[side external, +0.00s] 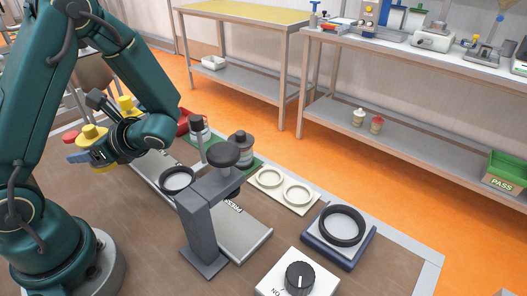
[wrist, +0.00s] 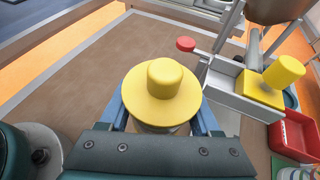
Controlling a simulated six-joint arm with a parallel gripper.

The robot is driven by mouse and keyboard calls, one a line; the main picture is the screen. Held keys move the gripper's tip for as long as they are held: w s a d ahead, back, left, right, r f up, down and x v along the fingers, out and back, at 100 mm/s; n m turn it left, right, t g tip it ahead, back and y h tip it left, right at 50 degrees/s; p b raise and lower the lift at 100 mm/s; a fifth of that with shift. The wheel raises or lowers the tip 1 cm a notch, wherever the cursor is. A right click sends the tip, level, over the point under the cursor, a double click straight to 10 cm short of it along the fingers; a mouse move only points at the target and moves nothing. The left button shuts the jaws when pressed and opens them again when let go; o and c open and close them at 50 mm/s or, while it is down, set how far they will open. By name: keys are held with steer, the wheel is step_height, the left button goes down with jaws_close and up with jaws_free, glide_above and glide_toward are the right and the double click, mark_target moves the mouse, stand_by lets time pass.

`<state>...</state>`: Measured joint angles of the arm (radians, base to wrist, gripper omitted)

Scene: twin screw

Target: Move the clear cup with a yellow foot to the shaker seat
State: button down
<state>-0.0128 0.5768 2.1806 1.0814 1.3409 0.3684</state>
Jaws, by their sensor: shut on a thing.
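The yellow foot of the cup (wrist: 161,92), a round disc with a stub, fills the middle of the wrist view. It faces the camera, and a little of the pale body shows below it. My gripper (wrist: 160,115) is shut on the cup, with a blue finger on each side. In the side view the yellow foot (side external: 91,133) shows at the left, at my gripper (side external: 82,156), above the table. The cup's clear body is mostly hidden. A blue-based block with a black ring (side external: 342,226), which looks like the shaker seat, stands at the front right, empty.
A grey press (side external: 203,222) stands mid-table, between my gripper and the ringed block. A dispenser with a yellow knob (wrist: 284,72) and a red tray (wrist: 296,136) are at right in the wrist view.

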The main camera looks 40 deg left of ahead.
step_height(320, 180, up, 9)
steer(key=shift+f, duration=0.1)
steer(key=shift+w, duration=0.15)
steer(key=w+d+m+t, duration=0.1)
steer(key=w+m+t, duration=0.75)
steer(key=w, duration=0.75)
steer(key=w+d+m+t+h, duration=0.5)
steer(key=w+d+m+t, duration=0.25)
steer(key=w+d, duration=0.45)
steer(key=m+t+h, duration=0.1)
steer(key=m+h, duration=1)
steer(key=h, duration=0.2)
glide_above(353, 221)
step_height(353, 221, down, 4)
step_height(353, 221, down, 5)
steer(key=shift+s, duration=0.1)
steer(key=shift+t, duration=0.3)
steer(key=shift+f, duration=2.45)
